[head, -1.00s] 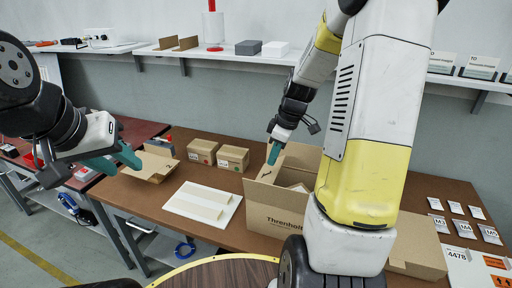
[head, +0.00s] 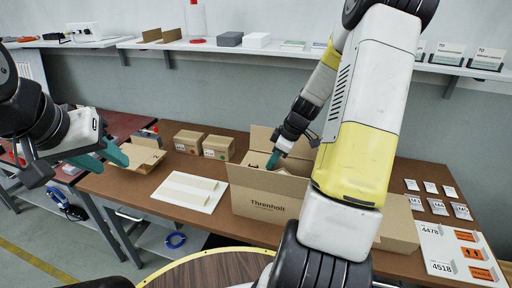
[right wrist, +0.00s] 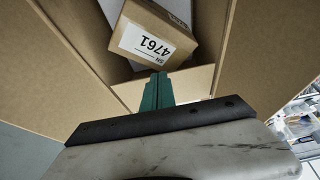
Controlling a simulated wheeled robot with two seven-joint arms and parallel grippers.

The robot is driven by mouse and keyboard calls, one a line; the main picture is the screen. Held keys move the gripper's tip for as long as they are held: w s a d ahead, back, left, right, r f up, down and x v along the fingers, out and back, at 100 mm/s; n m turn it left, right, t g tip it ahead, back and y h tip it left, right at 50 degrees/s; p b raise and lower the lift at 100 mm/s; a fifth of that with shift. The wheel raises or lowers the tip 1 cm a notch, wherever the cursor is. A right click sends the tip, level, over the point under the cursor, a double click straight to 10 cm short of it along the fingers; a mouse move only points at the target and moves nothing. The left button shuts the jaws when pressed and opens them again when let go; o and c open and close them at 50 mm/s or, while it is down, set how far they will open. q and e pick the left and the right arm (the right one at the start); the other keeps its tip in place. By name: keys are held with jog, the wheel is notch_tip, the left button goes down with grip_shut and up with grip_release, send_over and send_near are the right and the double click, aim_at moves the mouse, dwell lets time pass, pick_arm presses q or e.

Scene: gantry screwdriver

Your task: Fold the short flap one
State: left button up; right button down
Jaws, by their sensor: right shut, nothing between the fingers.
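The large brown carton (head: 265,207), printed "Threnholt", stands open on the bench, its back flap (head: 262,138) upright. My right gripper (head: 271,162) is shut and empty, pointing down at the carton's opening. In the right wrist view its fingers (right wrist: 157,92) lie against or just over a short flap (right wrist: 190,83); contact is unclear. Wide cardboard panels flank it. A smaller box (right wrist: 150,36) labelled "SN 4761" is inside the carton. My left gripper (head: 105,155) is open and empty over the bench's left side. My right arm hides the carton's right side.
A white board with cardboard strips (head: 190,191) lies left of the carton. Two small boxes (head: 204,145) stand behind it, with an open cardboard tray (head: 143,158) further left. Packets (head: 437,206) and a label sheet (head: 455,250) lie at right. A shelf (head: 205,46) runs along the wall.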

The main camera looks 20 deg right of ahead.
jog(key=shift+s+d+f, duration=0.1)
jog(key=shift+f, duration=0.4)
jog(key=shift+s+d+f, duration=0.1)
jog(key=shift+f, duration=0.4)
jog(key=shift+s+f, duration=0.1)
jog(key=shift+f, duration=0.1)
jog(key=shift+a, duration=0.15)
